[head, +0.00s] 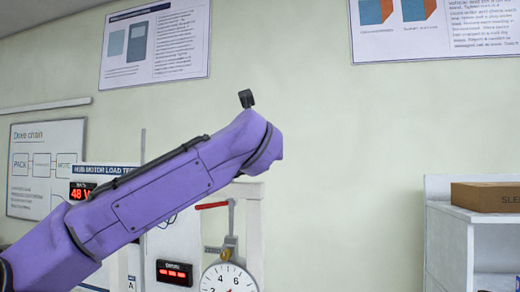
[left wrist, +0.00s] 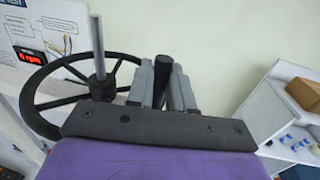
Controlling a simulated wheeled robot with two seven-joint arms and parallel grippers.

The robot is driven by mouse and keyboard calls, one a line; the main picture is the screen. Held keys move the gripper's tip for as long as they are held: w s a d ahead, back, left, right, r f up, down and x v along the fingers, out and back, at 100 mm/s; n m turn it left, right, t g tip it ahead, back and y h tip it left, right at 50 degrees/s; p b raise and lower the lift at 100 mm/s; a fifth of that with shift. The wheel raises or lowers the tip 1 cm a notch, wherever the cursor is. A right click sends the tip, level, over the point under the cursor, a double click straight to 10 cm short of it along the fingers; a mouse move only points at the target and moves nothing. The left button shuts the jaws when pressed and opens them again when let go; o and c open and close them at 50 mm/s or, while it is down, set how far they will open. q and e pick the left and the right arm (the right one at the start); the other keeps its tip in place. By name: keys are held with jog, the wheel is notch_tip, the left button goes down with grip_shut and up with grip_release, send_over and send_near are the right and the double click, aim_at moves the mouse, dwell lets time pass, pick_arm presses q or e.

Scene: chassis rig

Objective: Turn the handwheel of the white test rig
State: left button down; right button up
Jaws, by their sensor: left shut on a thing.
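The black spoked handwheel (left wrist: 58,75) shows in the left wrist view, at the left, with a grey metal rod (left wrist: 97,45) standing up at its hub. My left gripper (left wrist: 166,85) is at the right side of the wheel rim, with its grey fingers closed around a black upright handle (left wrist: 163,68). The dark bracket in front hides the handle's foot. In the head view my purple left arm reaches across the white test rig (head: 250,228) and hides the wheel and the gripper. My right gripper is in neither view.
The rig carries a dial gauge (head: 228,282), a red lever (head: 212,205) and a red-lit display (head: 174,272). A white shelf (head: 447,225) with a cardboard box (head: 487,197) stands at the right. Bare wall lies between rig and shelf.

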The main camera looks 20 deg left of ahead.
pick_arm(q)
jog(key=shift+a, duration=0.1)
jog(key=c, duration=1.2)
grip_release()
jog(key=shift+c, duration=0.2)
jog(key=shift+o, duration=0.7)
jog(key=shift+w, duration=0.2)
jog(key=shift+w+a+f, duration=0.15)
jog(key=shift+w, duration=0.1)
jog(key=b+v, duration=0.5)
jog(key=v, duration=0.5)
jog(key=shift+s, duration=0.25)
